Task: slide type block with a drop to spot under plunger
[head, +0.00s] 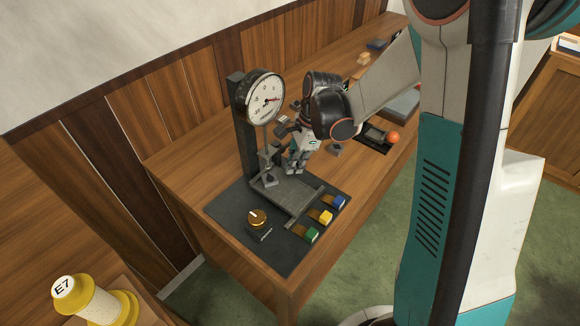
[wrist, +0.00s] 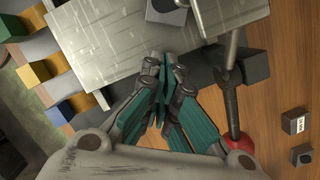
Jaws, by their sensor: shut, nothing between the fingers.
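The gauge (head: 264,96) stands on a dark column. Another dark cube (wrist: 257,65) is beside the rod. Which block bears the drop cannot be read.
Green (head: 312,234), yellow (head: 326,216) and blue (head: 339,201) blocks line the plate's right side. A red ball (wrist: 240,143) ends a rod beside my fingers. Loose blocks (wrist: 295,121) lie on the wood.

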